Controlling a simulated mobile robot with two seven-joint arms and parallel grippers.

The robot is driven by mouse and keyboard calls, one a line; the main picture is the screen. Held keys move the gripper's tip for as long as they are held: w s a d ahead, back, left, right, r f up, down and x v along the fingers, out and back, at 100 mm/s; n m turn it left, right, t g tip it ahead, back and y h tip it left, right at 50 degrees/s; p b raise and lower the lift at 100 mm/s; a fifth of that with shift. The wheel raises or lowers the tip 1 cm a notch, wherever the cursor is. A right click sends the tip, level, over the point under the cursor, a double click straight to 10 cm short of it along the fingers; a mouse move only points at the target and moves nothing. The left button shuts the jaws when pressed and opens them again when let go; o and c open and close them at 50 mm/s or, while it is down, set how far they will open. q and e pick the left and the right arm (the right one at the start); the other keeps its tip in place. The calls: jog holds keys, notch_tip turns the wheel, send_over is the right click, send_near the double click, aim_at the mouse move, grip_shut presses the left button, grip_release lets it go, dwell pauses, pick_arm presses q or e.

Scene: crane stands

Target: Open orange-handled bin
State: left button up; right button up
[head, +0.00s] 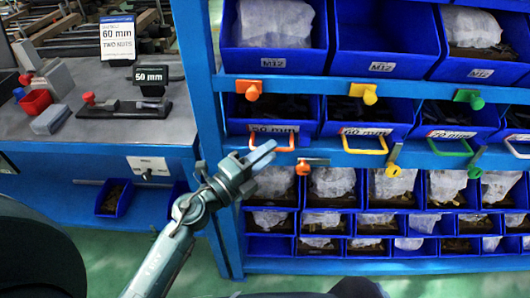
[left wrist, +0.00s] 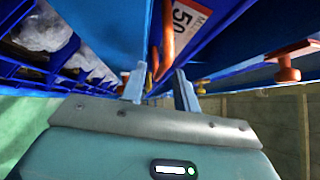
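The orange-handled bin (head: 262,112) is a blue drawer in the middle row of the blue rack, with a 50 mm label on its front. It looks pushed in. Its orange handle (head: 291,143) is a bar below the label and also shows in the left wrist view (left wrist: 167,38). My left gripper (head: 263,153) is at the handle's left end. In the left wrist view its fingers (left wrist: 160,88) are spread, with the handle appearing between or just beyond their tips; contact cannot be told. My right gripper is not in view.
An orange knob (head: 249,88) sits above the bin and an orange latch (head: 306,166) below it. A yellow-handled bin (head: 364,149) is to the right. Smaller bins fill the rows below. A workbench (head: 75,127) with a 50 mm sign (head: 150,75) stands at left.

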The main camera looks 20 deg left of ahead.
pick_arm(q)
jog(key=shift+c, duration=0.4)
grip_shut()
